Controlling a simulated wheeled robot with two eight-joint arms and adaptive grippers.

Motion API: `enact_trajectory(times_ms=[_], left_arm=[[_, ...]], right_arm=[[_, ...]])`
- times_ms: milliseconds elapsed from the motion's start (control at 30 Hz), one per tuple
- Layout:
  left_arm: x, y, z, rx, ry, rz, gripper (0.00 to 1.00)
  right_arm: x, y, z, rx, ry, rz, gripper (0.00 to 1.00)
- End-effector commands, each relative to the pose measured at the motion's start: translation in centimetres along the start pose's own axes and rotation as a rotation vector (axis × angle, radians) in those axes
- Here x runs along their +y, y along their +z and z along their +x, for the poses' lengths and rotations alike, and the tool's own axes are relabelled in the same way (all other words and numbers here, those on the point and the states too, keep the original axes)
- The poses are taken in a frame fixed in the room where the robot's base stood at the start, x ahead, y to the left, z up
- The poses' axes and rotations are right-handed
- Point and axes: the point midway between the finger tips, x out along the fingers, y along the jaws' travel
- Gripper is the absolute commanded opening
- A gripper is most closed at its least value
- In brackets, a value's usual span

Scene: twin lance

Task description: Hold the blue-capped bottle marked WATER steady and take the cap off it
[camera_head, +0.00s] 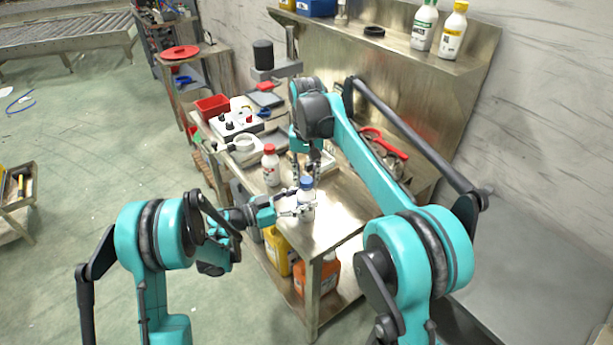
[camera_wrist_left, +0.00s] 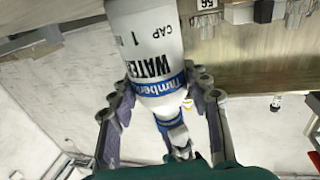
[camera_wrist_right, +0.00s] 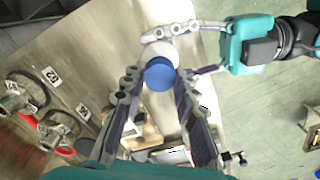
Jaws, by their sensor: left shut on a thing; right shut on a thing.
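The white WATER bottle (camera_head: 307,199) with its blue cap (camera_head: 307,183) stands upright near the bench's front corner. My left gripper (camera_head: 297,211) comes in from the left and is shut around its body; the left wrist view shows the bottle (camera_wrist_left: 150,45) with its WATER label between the fingers. My right gripper (camera_head: 311,178) reaches down from above. In the right wrist view the blue cap (camera_wrist_right: 159,76) lies between my right fingertips, which are shut on it. The white bottle shoulder shows behind the cap; I cannot tell whether there is a gap.
A red-capped bottle (camera_head: 270,166) stands close by on the metal bench (camera_head: 335,222), to the left. A red bin (camera_head: 212,106) and a white box with knobs (camera_head: 236,123) are farther back. Green- and yellow-capped bottles (camera_head: 453,30) stand on the upper shelf.

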Motion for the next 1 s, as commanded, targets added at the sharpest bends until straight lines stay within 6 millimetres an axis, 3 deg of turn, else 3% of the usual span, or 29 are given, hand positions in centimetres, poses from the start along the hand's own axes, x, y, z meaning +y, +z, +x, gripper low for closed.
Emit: enact_trajectory(times_ms=[100, 300, 1000], left_arm=[[-0.01, -0.01, -0.01, 0.0, 0.0, 0.0, 0.0], [-0.01, -0.01, -0.01, 0.0, 0.0, 0.0, 0.0], [-0.01, -0.01, 0.0, 0.0, 0.0, 0.0, 0.0]], right_arm=[[0.02, -0.01, -0.02, 0.0, 0.001, -0.263, 0.0], [0.02, -0.02, -0.03, 0.0, 0.001, -0.538, 0.0], [0.02, -0.02, -0.13, 0.0, 0.001, -0.554, 0.0]])
